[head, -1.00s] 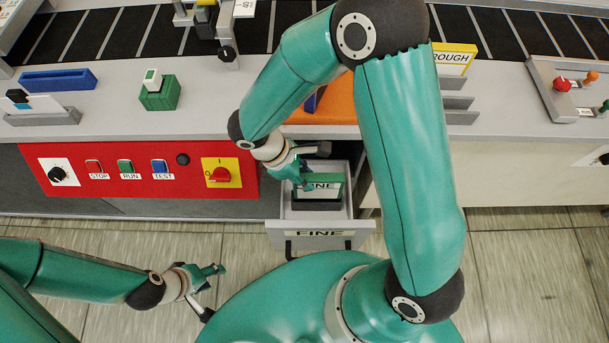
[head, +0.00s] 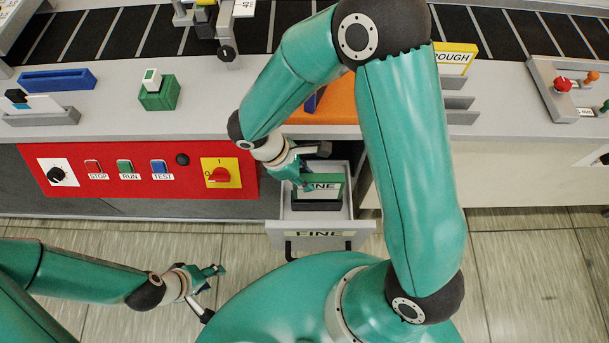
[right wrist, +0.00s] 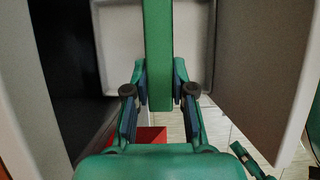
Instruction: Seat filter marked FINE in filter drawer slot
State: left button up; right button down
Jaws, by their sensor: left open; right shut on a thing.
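The filter marked FINE (head: 322,187) has a green frame and a white label. It stands upright inside the open grey drawer (head: 285,205), whose front also carries a FINE label (head: 319,234). My right gripper (head: 303,178) is shut on the filter; the right wrist view shows the filter's green edge (right wrist: 158,60) between the fingers. The slot at the drawer's bottom is mostly hidden, so I cannot tell how deep the filter sits. My left gripper (head: 212,281) is open and empty, low at the left, away from the drawer.
A red control panel (head: 130,190) with buttons and a yellow-backed switch (head: 221,176) is left of the drawer. A filter marked ROUGH (head: 455,57) stands in a grey rack (head: 458,102) on the right. An orange surface (head: 340,105) lies above the drawer. The floor in front is clear.

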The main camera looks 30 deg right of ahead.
jog(key=shift+f+b, duration=0.6)
jog(key=shift+f, duration=0.1)
jog(key=shift+s+f, duration=0.1)
jog(key=shift+f, duration=0.05)
